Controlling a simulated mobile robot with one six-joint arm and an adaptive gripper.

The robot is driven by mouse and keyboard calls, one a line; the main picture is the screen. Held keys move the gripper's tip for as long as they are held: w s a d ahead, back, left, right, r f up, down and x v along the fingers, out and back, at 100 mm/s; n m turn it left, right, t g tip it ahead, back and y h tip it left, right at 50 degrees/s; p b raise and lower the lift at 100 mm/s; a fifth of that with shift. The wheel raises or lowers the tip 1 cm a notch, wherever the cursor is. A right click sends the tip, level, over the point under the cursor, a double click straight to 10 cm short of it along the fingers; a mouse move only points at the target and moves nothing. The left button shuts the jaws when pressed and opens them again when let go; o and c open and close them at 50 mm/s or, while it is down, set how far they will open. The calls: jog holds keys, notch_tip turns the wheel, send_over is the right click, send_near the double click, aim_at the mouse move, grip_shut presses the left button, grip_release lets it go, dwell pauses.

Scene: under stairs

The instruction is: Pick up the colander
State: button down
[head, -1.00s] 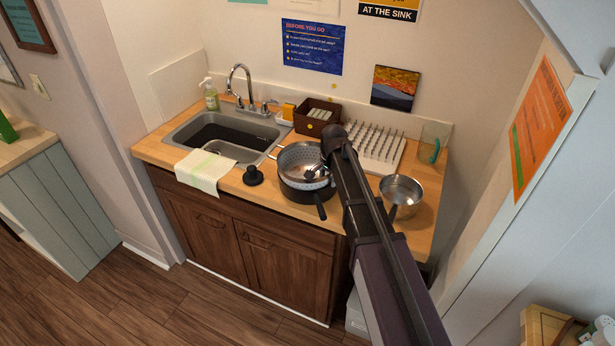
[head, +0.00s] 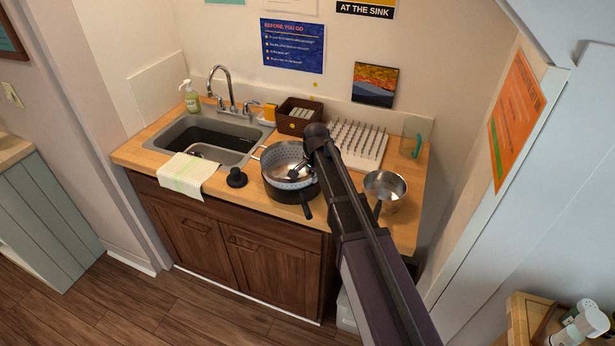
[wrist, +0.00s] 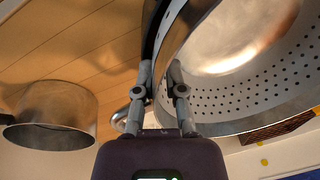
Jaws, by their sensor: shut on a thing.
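The metal colander (head: 277,153) with rows of small holes is at the black pan (head: 287,195) on the wooden counter. It looks tilted. I cannot tell whether it still touches the pan. My gripper (head: 296,174) is at the colander's right side, shut on its rim. In the wrist view the two fingers (wrist: 164,84) close on the rim, and the colander (wrist: 225,106) fills the upper right with its holed wall and shiny bottom. My arm hides part of the counter to the right of the colander.
A steel saucepan (head: 386,186) stands to the right, beyond my arm. A white drying rack (head: 372,157), a brown basket (head: 285,124) and a glass (head: 411,138) are behind. A black stopper (head: 237,178), a towel (head: 183,175) and the sink (head: 168,140) lie to the left.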

jog(key=shift+r, duration=0.2)
notch_tip(320, 180, up, 10)
jog(key=p, duration=0.9)
jog(key=shift+f+p, duration=0.25)
jog(key=shift+p, duration=0.15)
jog(key=shift+r, duration=0.1)
dwell(0.5)
